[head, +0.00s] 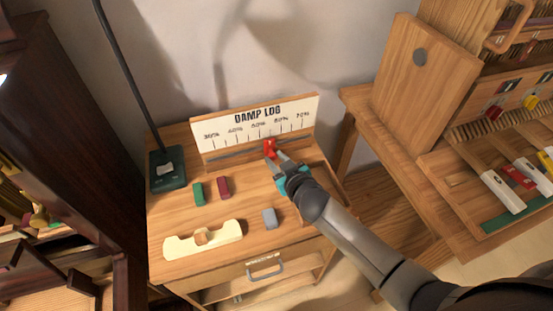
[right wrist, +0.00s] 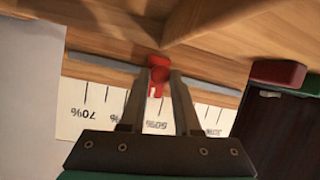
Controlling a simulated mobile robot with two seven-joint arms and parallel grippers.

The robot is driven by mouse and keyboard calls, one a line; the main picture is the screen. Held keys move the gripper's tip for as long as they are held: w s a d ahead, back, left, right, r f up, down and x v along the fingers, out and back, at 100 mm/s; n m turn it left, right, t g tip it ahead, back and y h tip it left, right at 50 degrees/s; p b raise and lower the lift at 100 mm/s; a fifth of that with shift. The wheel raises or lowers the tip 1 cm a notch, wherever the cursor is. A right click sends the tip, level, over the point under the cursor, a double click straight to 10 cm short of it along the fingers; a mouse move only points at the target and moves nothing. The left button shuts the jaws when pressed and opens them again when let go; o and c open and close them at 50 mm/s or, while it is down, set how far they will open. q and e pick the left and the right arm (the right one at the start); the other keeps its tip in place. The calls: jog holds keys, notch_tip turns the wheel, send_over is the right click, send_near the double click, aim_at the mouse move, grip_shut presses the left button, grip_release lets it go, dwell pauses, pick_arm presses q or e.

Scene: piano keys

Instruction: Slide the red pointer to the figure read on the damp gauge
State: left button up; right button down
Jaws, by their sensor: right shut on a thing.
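The red pointer (head: 269,146) sits on the grey rail along the foot of the white DAMP LOG board (head: 205,144), between the 50% and 60% labels in the head view. In the right wrist view the red pointer (right wrist: 158,70) stands near a label that looks like 50%, upside down; its exact reading I cannot tell. My right gripper (head: 275,156) is shut on the pointer, and its fingers (right wrist: 158,84) flank it in the wrist view. A damp gauge with a readable figure is not seen. My left gripper is not in view.
A green block (head: 198,194), a dark red block (head: 224,187), a grey-blue block (head: 269,218) and a cream holder (head: 185,246) lie on the small desk (head: 165,217). A dark green lamp base (head: 168,180) stands at left. A bench (head: 440,191) with coloured keys is at right.

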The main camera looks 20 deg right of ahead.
jog(key=shift+d, duration=0.1)
jog(key=d+p, duration=0.1)
jog(key=d, duration=0.5)
jog(key=shift+w+d+p, duration=0.15)
jog(key=shift+d+p, duration=0.15)
jog(key=shift+d, duration=0.05)
jog(key=c, duration=0.6)
grip_release()
jog(key=shift+a, duration=0.1)
jog(key=p+v, duration=0.3)
jog(key=v, duration=1.2)
